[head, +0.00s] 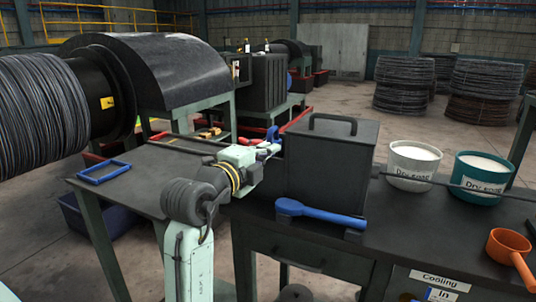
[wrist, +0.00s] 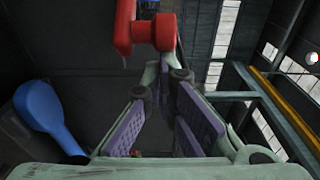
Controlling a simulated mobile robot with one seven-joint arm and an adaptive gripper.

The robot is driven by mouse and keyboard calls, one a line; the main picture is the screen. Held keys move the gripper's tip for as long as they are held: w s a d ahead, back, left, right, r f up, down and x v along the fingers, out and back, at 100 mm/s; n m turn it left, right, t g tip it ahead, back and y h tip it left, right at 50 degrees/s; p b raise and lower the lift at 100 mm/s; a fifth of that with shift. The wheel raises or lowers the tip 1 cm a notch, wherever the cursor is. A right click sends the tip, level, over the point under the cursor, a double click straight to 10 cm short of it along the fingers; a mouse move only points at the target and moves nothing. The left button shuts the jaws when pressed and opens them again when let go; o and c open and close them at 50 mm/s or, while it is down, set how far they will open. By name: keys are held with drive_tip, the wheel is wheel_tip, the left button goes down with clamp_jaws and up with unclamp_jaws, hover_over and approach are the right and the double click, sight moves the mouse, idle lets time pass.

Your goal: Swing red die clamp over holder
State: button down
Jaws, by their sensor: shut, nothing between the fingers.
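The red die clamp (wrist: 146,32) shows at the top of the wrist view, with a thick arm and rounded ends. My gripper (wrist: 168,68) is shut and empty, its tips just below the clamp; I cannot tell if they touch it. In the head view my gripper (head: 274,148) is at the left side of a dark box with a top handle (head: 330,165). That box may be the holder, but I cannot tell. The clamp is not clearly visible in the head view.
A blue paddle-shaped lever (head: 320,213) lies in front of the box. A white bucket (head: 412,166) and teal bucket (head: 480,180) stand to the right, with an orange scoop (head: 510,250) nearer. A large wire-wound drum (head: 40,115) fills the left.

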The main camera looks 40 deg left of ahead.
drive_tip(key=shift+s+a, duration=0.1)
drive_tip(key=shift+s, duration=0.05)
drive_tip(key=s+a+m+h+b, duration=0.3)
drive_tip(key=s+a+h+b, duration=0.2)
drive_tip(key=a, duration=0.5)
drive_tip(key=shift+s+a+r+b, duration=0.2)
drive_tip(key=shift+s+b, duration=0.1)
drive_tip(key=shift+b, duration=0.95)
drive_tip(key=shift+w+a+f, duration=0.1)
drive_tip(key=shift+a+f, duration=0.1)
drive_tip(key=shift+a, duration=0.1)
drive_tip(key=shift+d, duration=0.15)
